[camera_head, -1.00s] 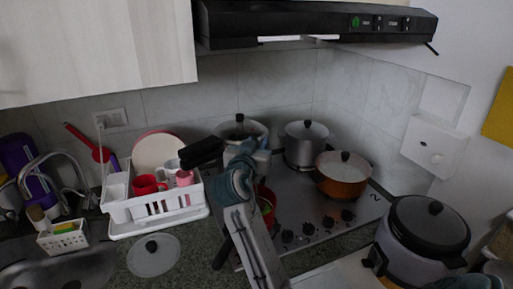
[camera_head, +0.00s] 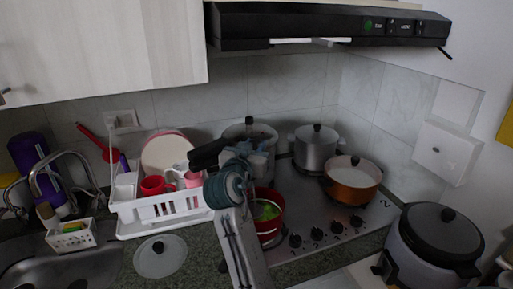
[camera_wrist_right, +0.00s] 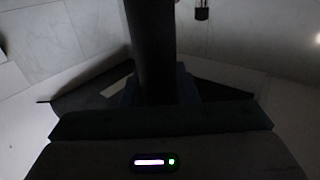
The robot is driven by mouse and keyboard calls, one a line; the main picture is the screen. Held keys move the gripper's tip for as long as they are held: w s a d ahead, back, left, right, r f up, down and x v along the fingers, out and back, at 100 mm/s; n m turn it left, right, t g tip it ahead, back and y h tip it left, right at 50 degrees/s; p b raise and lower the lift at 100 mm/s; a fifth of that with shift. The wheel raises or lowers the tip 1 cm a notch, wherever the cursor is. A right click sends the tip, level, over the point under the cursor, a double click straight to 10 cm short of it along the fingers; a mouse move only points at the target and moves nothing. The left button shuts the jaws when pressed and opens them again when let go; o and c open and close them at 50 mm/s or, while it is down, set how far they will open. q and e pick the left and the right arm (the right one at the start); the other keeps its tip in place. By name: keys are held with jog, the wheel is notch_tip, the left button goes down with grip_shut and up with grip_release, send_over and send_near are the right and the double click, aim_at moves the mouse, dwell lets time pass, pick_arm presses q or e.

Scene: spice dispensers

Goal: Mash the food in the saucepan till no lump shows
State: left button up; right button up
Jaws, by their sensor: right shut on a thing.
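The red saucepan (camera_head: 277,226) stands on the front left of the hob, with green food (camera_head: 266,211) inside. My arm covers its left part, so I cannot tell how lumpy all the food is. My right gripper (camera_head: 243,158) is above and behind the saucepan, shut on a black handle (camera_head: 207,154), likely the masher's, that sticks out to the left. The handle also stands upright between the fingers in the right wrist view (camera_wrist_right: 150,45). The lower end of the held tool is hidden. My left gripper is not in view.
A steel pot (camera_head: 316,151) and an orange pot (camera_head: 351,183) stand on the hob to the right. Another pot (camera_head: 262,131) is behind my gripper. A white dish rack (camera_head: 160,210) and a lid (camera_head: 160,256) are on the left, a rice cooker (camera_head: 438,240) on the right. The range hood (camera_head: 320,25) hangs above.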

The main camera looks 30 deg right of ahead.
notch_tip(320, 180, down, 4)
jog(key=b, duration=0.4)
jog(key=shift+f, duration=0.25)
jog(key=shift+r+p, duration=1.65)
jog(key=shift+r, duration=0.75)
jog(key=shift+f, duration=0.1)
jog(key=s, duration=0.1)
jog(key=s+d, duration=0.1)
jog(key=s, duration=0.1)
jog(key=shift+s, duration=0.15)
